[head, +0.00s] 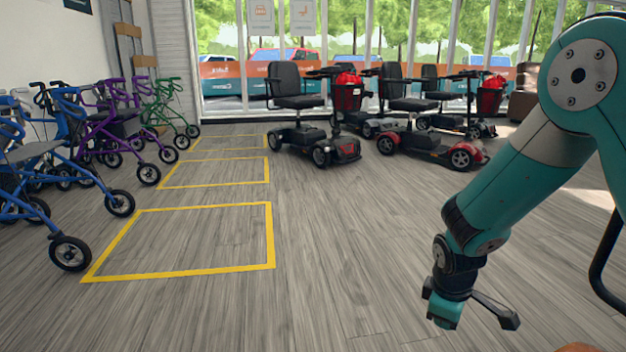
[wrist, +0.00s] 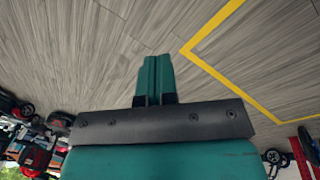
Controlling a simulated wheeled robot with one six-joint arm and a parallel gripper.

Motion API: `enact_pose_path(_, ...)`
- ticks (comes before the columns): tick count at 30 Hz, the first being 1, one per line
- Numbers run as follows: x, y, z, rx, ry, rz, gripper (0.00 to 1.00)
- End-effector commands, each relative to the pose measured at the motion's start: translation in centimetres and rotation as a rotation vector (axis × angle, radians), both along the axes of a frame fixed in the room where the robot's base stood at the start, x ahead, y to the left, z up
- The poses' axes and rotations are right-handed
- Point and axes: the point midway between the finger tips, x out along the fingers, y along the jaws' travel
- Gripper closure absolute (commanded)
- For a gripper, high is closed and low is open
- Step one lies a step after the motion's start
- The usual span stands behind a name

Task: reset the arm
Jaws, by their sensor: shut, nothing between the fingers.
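My teal and black arm comes in from the right side of the head view and hangs down over the wood floor. My gripper (wrist: 154,82) shows in the wrist view with its two teal fingers together. Nothing is between them. In the head view the wrist end (head: 447,300) is low at the lower right, and the fingers themselves are hard to make out there. The gripper is clear of the scooters and walkers.
Blue (head: 45,165), purple (head: 120,125) and green (head: 165,108) walkers stand at left. Yellow floor outlines (head: 271,235) are empty. Mobility scooters (head: 310,115) stand at the back, some with red bags (head: 348,79) in their baskets. The middle floor is clear.

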Motion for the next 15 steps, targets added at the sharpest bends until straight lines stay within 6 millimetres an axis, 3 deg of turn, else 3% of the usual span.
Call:
enact_pose_path(1,-1.2,1.7,4.2,0.064,-0.013,-0.038,1.0)
enact_pose_path(6,-7.1,6.5,13.7,0.263,0.014,-0.155,1.0)
enact_pose_path(9,-11.1,8.4,17.9,0.35,0.045,-0.198,1.0)
enact_pose_path(15,-17.9,10.6,23.3,0.453,0.106,-0.241,1.0)
